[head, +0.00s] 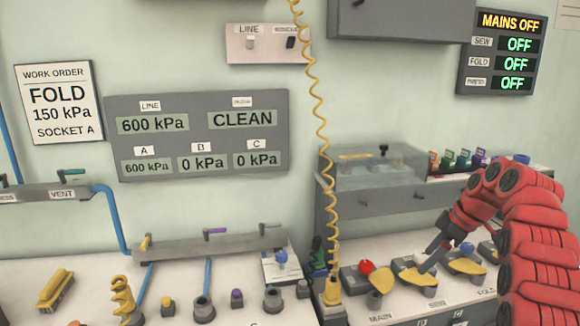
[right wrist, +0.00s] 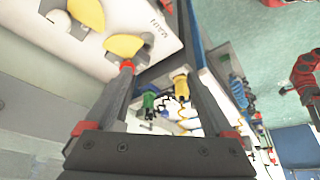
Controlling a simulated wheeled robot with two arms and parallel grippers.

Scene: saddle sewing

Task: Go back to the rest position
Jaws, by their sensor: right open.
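My right gripper (head: 428,256) comes in from the right on a red arm, above the yellow paddles on the bench. Its two dark fingers are apart with nothing between them. The right wrist view also shows this gripper (right wrist: 165,65) open and empty. Below it in the head view are a middle yellow paddle (head: 416,280) and a right yellow paddle (head: 468,266). I cannot tell whether a fingertip touches the middle paddle. My left gripper is not in view.
A red knob (head: 367,267) stands by the left yellow paddle (head: 380,280). A coiled yellow hose (head: 320,130) hangs down to the bench. A clear-topped grey box (head: 375,170) stands behind the paddles. The wall panel (head: 195,168) shows gauges; the mains panel (head: 503,52) reads MAINS OFF.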

